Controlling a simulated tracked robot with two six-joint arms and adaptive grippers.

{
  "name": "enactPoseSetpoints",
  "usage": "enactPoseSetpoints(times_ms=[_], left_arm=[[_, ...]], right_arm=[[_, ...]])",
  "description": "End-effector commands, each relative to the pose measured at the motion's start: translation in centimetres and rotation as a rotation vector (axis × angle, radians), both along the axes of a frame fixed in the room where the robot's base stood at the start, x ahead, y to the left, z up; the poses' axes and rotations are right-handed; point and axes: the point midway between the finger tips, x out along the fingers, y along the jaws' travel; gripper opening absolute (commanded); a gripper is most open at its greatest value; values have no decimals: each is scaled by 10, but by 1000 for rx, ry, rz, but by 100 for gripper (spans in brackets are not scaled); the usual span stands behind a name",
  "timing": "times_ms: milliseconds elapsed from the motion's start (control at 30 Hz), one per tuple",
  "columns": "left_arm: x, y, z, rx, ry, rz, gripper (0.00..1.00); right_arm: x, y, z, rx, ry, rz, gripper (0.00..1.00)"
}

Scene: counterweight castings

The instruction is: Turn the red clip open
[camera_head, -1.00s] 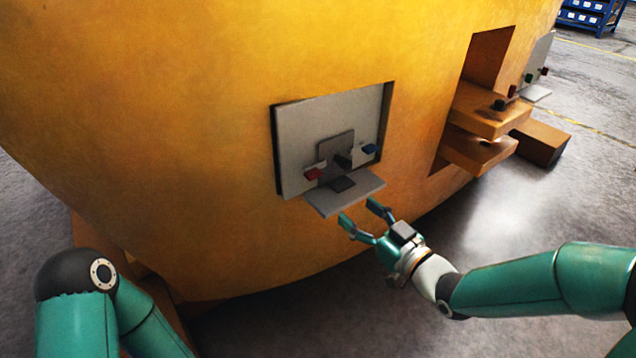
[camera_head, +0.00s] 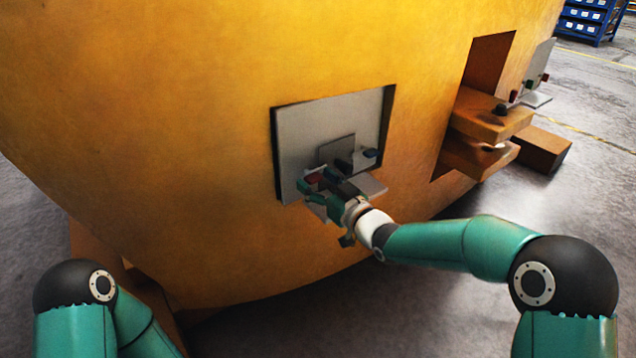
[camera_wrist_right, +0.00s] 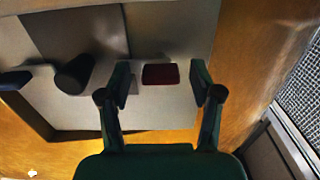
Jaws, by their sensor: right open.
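The red clip (camera_head: 314,176) sits on the lower left of a grey panel (camera_head: 300,125) set in a recess of the big yellow casting. In the right wrist view the red clip (camera_wrist_right: 160,74) shows as a dark red block between my two fingertips, with a gap on each side. My right gripper (camera_head: 318,184) is open around it, and it also shows in the wrist view (camera_wrist_right: 161,84). In the head view the gripper partly hides the clip and the panel's lower ledge. My left arm shows at the lower left, but its gripper is out of view.
A blue clip (camera_head: 370,153) is on the panel's right side. A black knob (camera_wrist_right: 73,75) stands between the clips in the wrist view. A grey ledge (camera_head: 370,187) juts out below. Yellow blocks (camera_head: 490,115) protrude from the casting farther right.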

Motion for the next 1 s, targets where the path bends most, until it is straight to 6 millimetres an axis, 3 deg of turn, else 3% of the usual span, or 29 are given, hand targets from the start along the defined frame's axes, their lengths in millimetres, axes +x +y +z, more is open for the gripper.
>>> enactPoseSetpoints(times_ms=[167, 500, 1000], left_arm=[[0, 0, 0, 0, 0, 0, 40], [0, 0, 0, 0, 0, 0, 40], [0, 0, 4, 0, 0, 0, 40]], right_arm=[[0, 0, 0, 0, 0, 0, 63], [0, 0, 0, 0, 0, 0, 6], [0, -1, 0, 85, 63, -1, 5]])
